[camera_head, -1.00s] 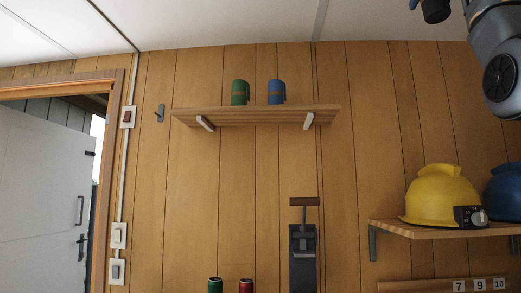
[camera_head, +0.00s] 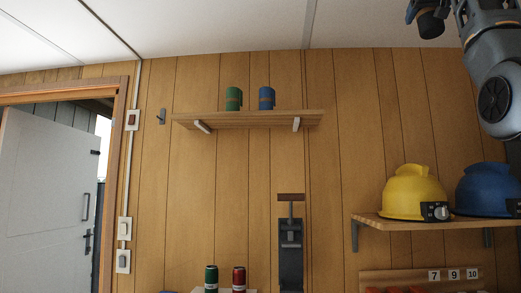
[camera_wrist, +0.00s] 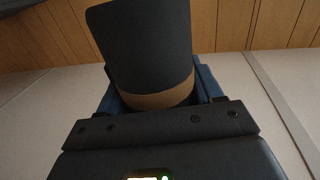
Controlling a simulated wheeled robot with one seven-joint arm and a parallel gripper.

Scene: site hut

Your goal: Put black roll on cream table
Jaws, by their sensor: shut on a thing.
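The black roll (camera_wrist: 145,45) is a dark cylinder with a brown band at its lower end. It fills the upper middle of the wrist view. My gripper (camera_wrist: 157,98) is shut on it at the brown end, with blue finger parts on both sides. The roll leans slightly in the picture. In the head view my arm is at the top right, high above the helmets, and the grip cannot be made out there. I cannot make out a cream table in either view.
A yellow helmet (camera_head: 414,192) and a blue helmet (camera_head: 487,189) sit on a right wall shelf (camera_head: 400,222). A green mug (camera_head: 232,98) and a blue mug (camera_head: 266,98) stand on a higher shelf (camera_head: 245,119). Green (camera_head: 211,279) and red (camera_head: 239,280) cans stand low. A door (camera_head: 45,200) is ajar at left.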

